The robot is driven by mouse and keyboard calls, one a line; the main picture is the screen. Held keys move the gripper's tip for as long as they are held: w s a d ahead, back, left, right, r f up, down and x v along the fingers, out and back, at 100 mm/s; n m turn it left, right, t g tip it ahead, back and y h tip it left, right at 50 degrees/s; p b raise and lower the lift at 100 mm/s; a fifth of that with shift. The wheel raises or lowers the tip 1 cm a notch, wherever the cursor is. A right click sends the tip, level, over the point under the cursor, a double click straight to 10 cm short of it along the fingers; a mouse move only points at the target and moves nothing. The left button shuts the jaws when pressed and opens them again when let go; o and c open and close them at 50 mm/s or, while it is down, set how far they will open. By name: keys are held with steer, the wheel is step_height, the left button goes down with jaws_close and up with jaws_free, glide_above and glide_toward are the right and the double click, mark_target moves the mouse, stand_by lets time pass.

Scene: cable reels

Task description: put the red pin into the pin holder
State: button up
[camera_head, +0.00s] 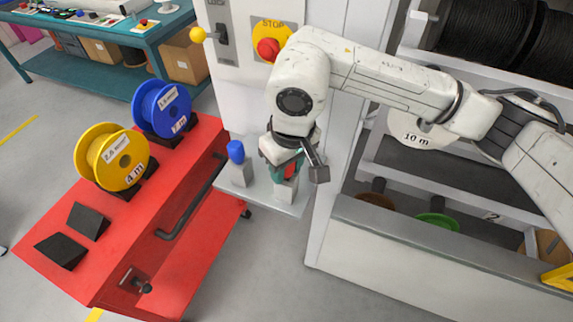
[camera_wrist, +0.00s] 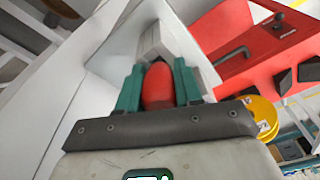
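The red pin (camera_wrist: 158,86) sits between the two teal fingers of my gripper (camera_wrist: 158,82), which touch or nearly touch its sides in the wrist view. In the head view, a little red of the pin (camera_head: 291,171) shows between the fingers of my gripper (camera_head: 286,170). A light grey block, apparently the pin holder (camera_head: 284,190), stands directly below the gripper on a grey shelf. It also shows beyond the fingertips in the wrist view (camera_wrist: 155,42). The pin's lower end is hidden, so I cannot tell whether it is in the block.
A blue pin (camera_head: 236,151) stands upright on another grey block (camera_head: 241,174) to the left. A red trolley (camera_head: 180,225) carries a yellow reel (camera_head: 105,160) and a blue reel (camera_head: 158,110). A white cabinet with a red stop button (camera_head: 268,49) rises behind. Shelving (camera_head: 420,255) stands close on the right.

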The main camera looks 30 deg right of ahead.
steer(key=o, duration=0.5)
steer(key=shift+s+a+f, duration=0.1)
steer(key=shift+f, duration=0.45)
steer(key=shift+c, duration=0.2)
steer(key=shift+r, duration=0.3)
steer(key=r, duration=0.3)
steer(key=r+b, duration=0.1)
steer(key=r, duration=0.3)
steer(key=s+r, duration=0.1)
steer(key=r, duration=0.3)
steer(key=shift+s+r, duration=0.1)
steer(key=shift+r, duration=0.05)
